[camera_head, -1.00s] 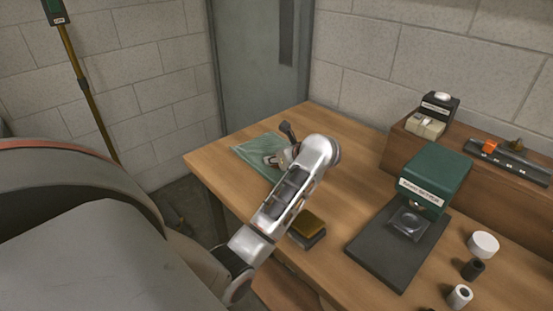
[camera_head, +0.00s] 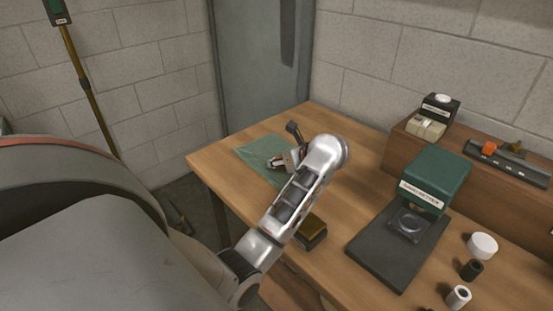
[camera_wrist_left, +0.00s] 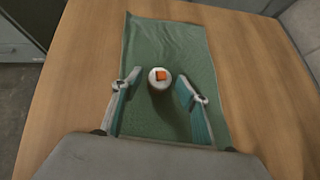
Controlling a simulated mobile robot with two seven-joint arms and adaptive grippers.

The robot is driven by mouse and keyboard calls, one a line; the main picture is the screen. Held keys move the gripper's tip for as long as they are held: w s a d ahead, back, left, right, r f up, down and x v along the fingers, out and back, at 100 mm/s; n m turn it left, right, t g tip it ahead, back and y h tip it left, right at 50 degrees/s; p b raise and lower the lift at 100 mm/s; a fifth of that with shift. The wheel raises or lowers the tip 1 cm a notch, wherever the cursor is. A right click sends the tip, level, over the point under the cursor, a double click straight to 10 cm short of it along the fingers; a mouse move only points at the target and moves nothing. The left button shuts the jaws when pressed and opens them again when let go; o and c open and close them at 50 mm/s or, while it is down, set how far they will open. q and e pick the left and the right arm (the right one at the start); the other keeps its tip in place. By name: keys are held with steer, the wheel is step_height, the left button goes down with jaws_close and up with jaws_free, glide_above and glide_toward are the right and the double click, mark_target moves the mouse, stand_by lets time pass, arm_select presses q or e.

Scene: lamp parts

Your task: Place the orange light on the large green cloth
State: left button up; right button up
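The large green cloth (camera_head: 256,150) lies flat at the table's back left corner. It also fills the middle of the left wrist view (camera_wrist_left: 185,38). The orange light, a pale round piece with an orange square on top (camera_wrist_left: 159,77), is over the cloth in that view, with a shadow below it. It appears to stand on the cloth. My left gripper (camera_wrist_left: 157,84) is open, one finger on each side of the light, with a visible gap on both sides. In the head view my left gripper (camera_head: 280,163) is low over the cloth and mostly hides the light. My right gripper is not in view.
A dark block with a yellowish top (camera_head: 311,228) lies beside my left arm. A green machine on a dark base (camera_head: 436,180) stands to the right, with small cylinders (camera_head: 482,245) near it. A wooden shelf (camera_head: 490,190) runs along the wall.

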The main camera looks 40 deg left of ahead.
arm_select(q)
steer(key=v, duration=0.8)
steer(key=shift+r+p, duration=0.25)
steer(key=shift+p, duration=0.1)
steer(key=shift+s+d+r, duration=0.1)
steer(key=shift+d+r, duration=0.25)
steer(key=shift+r, duration=0.05)
